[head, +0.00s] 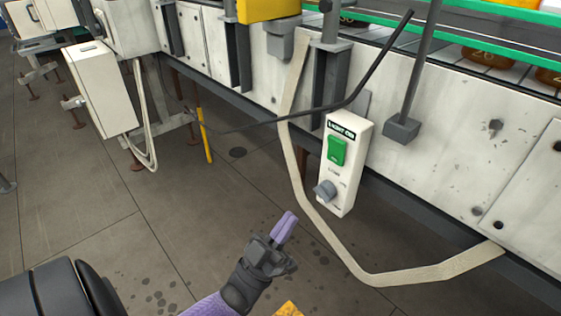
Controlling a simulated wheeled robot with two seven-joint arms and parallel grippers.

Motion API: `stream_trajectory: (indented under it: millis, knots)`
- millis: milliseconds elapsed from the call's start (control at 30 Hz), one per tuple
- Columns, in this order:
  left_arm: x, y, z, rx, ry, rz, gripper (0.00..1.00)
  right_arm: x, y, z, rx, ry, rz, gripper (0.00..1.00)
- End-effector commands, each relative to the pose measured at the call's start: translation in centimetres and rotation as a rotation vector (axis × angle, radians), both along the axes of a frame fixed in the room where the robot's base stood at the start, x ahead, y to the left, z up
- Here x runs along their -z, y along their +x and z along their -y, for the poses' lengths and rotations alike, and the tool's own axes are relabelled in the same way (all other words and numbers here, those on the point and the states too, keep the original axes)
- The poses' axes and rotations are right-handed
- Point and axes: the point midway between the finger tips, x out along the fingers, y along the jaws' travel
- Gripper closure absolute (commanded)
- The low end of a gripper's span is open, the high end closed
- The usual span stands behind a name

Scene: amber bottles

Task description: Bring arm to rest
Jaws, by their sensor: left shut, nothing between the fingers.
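My left gripper (287,226) shows in the lower middle of the head view, with purple fingers closed together and nothing between them. Its dark wrist and purple forearm come up from the bottom edge. The gripper is over the floor, below and to the left of a white control box (341,190) with a green button (337,151) and a grey knob. It looks apart from the box in the picture. My right gripper is not in view.
A white conveyor frame (440,150) runs across the back and right. Amber bottles (484,57) stand on it at the upper right. A beige strap (300,190) hangs down around the control box. A white cabinet (100,88) is at the left. The tiled floor (80,190) is open at the left.

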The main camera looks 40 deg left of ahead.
Motion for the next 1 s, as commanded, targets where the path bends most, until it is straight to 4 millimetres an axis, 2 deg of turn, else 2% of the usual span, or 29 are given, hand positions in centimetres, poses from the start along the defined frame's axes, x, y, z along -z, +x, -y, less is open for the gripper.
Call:
stream_trajectory:
  millis: [33, 200, 633, 700, 767, 867, 900, 967, 1000]
  knots:
    - [0.7, -0.4, 0.0, -0.001, 0.000, -0.004, 1.00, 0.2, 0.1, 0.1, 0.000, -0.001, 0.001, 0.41]
    - [1.4, -1.1, -0.1, 0.001, -0.001, -0.001, 1.00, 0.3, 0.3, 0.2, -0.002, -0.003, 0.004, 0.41]
    - [1.4, -1.1, -0.1, 0.000, 0.000, -0.002, 1.00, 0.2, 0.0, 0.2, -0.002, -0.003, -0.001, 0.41]
    - [2.5, -0.9, 0.0, -0.004, 0.003, -0.056, 1.00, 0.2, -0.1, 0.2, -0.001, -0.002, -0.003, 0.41]
    - [5.5, -0.7, 0.2, -0.017, 0.012, -0.197, 1.00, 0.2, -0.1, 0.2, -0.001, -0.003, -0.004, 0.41]
    - [14.5, -2.1, 0.7, -0.042, 0.046, -0.601, 1.00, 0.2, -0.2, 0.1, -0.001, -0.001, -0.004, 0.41]
    - [18.5, -3.7, 1.0, -0.049, 0.066, -0.784, 1.00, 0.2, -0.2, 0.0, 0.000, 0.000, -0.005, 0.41]
    - [24.1, -7.0, 1.4, -0.056, 0.099, -1.047, 1.00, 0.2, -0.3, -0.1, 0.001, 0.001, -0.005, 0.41]
    - [27.4, -9.8, 1.7, -0.056, 0.122, -1.214, 1.00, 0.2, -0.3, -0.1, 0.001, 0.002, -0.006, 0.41]
